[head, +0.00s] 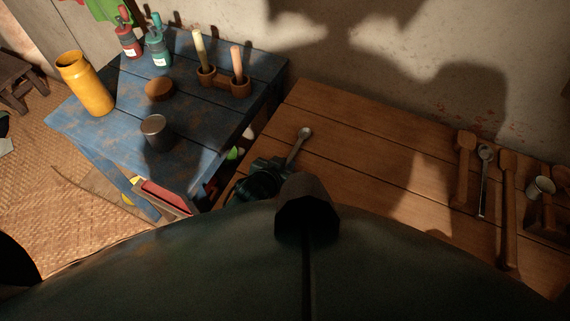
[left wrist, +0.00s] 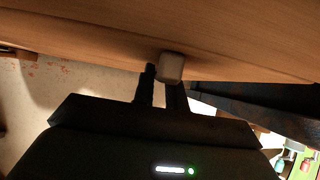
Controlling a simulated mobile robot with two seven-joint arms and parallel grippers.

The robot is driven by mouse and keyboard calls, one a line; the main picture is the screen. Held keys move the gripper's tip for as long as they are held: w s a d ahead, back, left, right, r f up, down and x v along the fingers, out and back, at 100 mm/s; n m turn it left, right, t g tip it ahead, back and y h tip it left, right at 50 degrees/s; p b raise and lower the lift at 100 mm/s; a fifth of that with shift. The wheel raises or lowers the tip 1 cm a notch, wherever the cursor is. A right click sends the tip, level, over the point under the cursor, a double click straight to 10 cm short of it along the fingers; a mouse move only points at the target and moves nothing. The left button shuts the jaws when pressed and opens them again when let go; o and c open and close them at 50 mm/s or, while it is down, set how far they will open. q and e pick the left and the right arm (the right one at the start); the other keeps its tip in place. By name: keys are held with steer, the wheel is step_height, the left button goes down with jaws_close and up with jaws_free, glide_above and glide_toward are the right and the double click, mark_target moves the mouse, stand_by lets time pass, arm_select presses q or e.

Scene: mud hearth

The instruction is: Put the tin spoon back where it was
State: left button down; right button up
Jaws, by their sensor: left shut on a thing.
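A grey metal spoon (head: 299,143) shows above the brown wooden table (head: 345,125), its bowl pointing up and away. My left gripper (head: 277,168) is shut on its handle end, partly hidden by my own dark body. In the left wrist view the fingers (left wrist: 162,92) stand near the table's edge, with a pale blunt piece (left wrist: 171,67) at their tips; I cannot tell which part of the spoon this is. Whether the spoon touches the table is unclear. Another long metal utensil (head: 484,180) lies between wooden pieces at the right. My right gripper is not in view.
Wooden paddle-like pieces (head: 465,170) (head: 508,215) and a small metal cup (head: 541,186) are at the table's right. The brown table's middle is clear.

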arm_select(q)
steer(key=c, duration=1.5)
jaws_free()
steer(key=shift+s+f, duration=0.15)
steer(key=shift+f, duration=0.05)
steer(key=shift+o, duration=0.3)
steer(key=shift+a, duration=0.15)
steer(key=shift+a+f, duration=0.1)
steer(key=shift+s+a+r+p, duration=0.1)
steer(key=shift+r+p, duration=0.25)
steer(key=v, duration=1.1)
steer(key=shift+s+r, duration=0.2)
steer(key=shift+r, duration=0.2)
steer(key=s+a+f+n+y, duration=0.1)
steer(key=s+a+f, duration=0.4)
steer(key=s+a, duration=0.4)
steer(key=shift+s+n+g+y, duration=0.3)
steer(key=shift+s+n, duration=0.1)
steer(key=shift+s, duration=0.4)
steer(key=shift+f, duration=0.1)
